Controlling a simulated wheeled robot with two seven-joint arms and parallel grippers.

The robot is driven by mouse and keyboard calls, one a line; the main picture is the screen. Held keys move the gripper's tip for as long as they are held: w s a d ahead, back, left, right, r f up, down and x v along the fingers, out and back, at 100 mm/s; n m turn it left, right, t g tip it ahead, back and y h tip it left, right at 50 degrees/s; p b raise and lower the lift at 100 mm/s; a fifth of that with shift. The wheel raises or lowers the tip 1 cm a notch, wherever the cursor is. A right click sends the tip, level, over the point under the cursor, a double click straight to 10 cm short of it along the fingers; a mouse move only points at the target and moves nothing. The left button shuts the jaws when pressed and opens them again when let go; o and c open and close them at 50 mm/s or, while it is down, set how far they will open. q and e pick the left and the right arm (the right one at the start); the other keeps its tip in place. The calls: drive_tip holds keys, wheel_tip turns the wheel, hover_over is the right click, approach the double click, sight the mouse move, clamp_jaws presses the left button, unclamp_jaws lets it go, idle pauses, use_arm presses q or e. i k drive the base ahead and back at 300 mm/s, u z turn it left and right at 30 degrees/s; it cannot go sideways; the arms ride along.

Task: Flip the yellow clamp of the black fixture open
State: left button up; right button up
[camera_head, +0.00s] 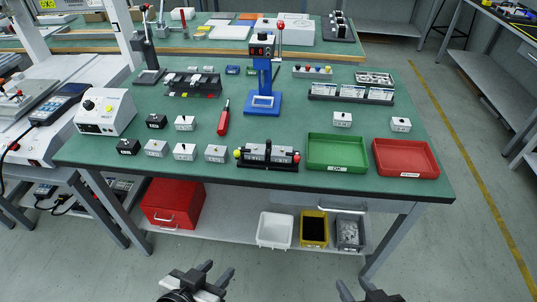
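The black fixture (268,165) sits at the front edge of the green table, left of the green tray. It holds a grey block-like part along its middle. A yellow knob (238,154), apparently the yellow clamp's, shows at its left end, and a red knob (296,158) at its right end. Whether the clamp is shut is too small to tell. My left gripper (220,268) is open and empty at the bottom of the view, below and left of the fixture. My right gripper (351,284) is open and empty, below and right of it. Both are well apart from the table.
A green tray (337,168) and a red tray (405,174) lie right of the fixture. Several small boxes (215,153) stand to its left. A red screwdriver (223,122) and a blue stand (262,104) are behind it. Bins (275,229) sit on the lower shelf.

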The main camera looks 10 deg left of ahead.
sight(237, 153)
drive_tip(key=u, duration=2.9)
drive_tip(key=i, duration=0.4)
drive_tip(key=z, duration=2.35)
